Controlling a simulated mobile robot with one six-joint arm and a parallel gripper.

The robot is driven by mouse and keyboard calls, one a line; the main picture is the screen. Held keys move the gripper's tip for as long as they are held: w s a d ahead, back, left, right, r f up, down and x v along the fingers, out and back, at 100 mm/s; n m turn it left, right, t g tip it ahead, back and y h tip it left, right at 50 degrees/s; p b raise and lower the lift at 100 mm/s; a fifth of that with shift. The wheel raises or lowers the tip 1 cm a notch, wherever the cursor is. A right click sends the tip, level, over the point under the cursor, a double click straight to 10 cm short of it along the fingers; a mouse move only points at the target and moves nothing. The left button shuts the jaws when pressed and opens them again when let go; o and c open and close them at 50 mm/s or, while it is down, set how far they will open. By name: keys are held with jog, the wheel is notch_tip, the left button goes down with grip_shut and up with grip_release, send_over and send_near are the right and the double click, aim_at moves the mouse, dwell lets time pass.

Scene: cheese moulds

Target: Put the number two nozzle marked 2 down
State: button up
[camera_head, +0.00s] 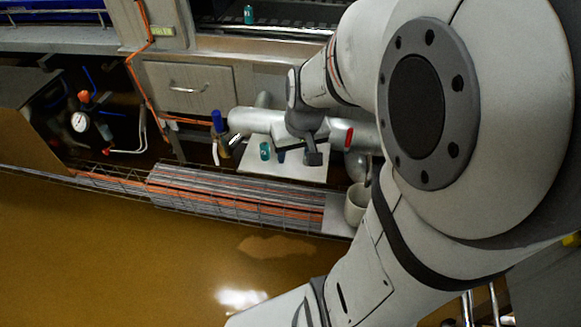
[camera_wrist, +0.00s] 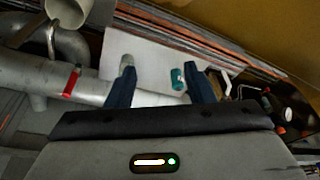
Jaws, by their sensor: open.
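A teal cylindrical nozzle (camera_head: 265,151) is at the white board (camera_head: 258,168) below the drawer. In the wrist view, the teal nozzle (camera_wrist: 178,79) shows near my right-hand finger, over the white board (camera_wrist: 150,50). No number can be read on it. A small grey cylindrical piece (camera_wrist: 127,61) shows at the tip of my left-hand finger; I cannot tell if they touch. My gripper (camera_wrist: 160,69) is open, its two dark blue fingers apart, with nothing clamped between them. In the head view my gripper (camera_head: 297,156) is just right of the teal nozzle.
Another teal cylinder (camera_head: 248,14) stands on the rear shelf. A large grey pipe (camera_wrist: 50,75) with a red band runs close to my gripper. A wire tray of cables (camera_head: 235,195) lies in front of the board. A white cup (camera_head: 356,204) is to the right.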

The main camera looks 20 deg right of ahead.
jog(key=s+a+r+n+g, duration=0.1)
jog(key=s+a+r, duration=0.1)
jog(key=s+a, duration=0.4)
jog(key=s, duration=0.3)
jog(key=shift+a+g, duration=0.2)
jog(key=shift+g, duration=0.2)
notch_tip(320, 180, up, 25)
jog(key=t+p, duration=0.1)
jog(key=p, duration=2.1)
jog(key=shift+s, duration=0.15)
jog(key=shift+d, duration=0.1)
